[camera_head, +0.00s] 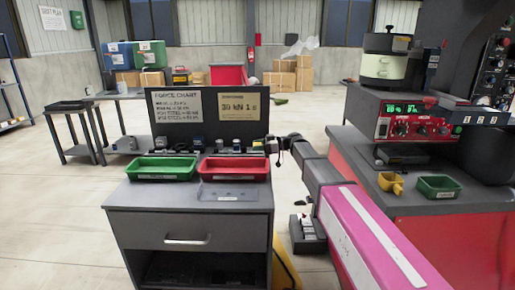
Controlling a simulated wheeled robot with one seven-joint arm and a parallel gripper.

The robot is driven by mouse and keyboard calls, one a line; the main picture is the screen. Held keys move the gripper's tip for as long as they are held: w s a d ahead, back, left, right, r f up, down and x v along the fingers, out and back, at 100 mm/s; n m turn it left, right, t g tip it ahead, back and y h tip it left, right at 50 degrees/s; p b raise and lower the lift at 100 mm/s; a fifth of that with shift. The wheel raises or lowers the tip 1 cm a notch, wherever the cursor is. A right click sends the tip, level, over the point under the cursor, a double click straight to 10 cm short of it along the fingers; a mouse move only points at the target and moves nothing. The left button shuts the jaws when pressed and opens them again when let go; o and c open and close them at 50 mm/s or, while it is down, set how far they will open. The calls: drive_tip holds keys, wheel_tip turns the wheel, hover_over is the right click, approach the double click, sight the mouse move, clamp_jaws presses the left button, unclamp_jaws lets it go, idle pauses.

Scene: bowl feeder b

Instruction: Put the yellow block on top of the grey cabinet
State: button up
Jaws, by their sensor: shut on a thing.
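The grey cabinet (188,228) stands in front of me, with a drawer and an open shelf below. Its top holds a green tray (163,171) at the left and a red tray (234,171) at the right. My gripper (269,146) is small in the picture, near the cabinet's back right corner, by the right end of the dark board. It is shut on a small yellow thing (258,143), which appears to be the yellow block. Most of the block and the fingertips are too small to make out. I cannot tell how high the block is above the cabinet top.
A dark board (206,115) with two signs rises behind the trays, with several small items in front of it. A red bench (440,235) at the right bears a machine, a yellow scoop-like piece (391,182) and a green tray (438,187).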

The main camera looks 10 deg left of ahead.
drive_tip(key=o, duration=0.7)
drive_tip(key=v, duration=1.2)
drive_tip(key=shift+s, duration=0.1)
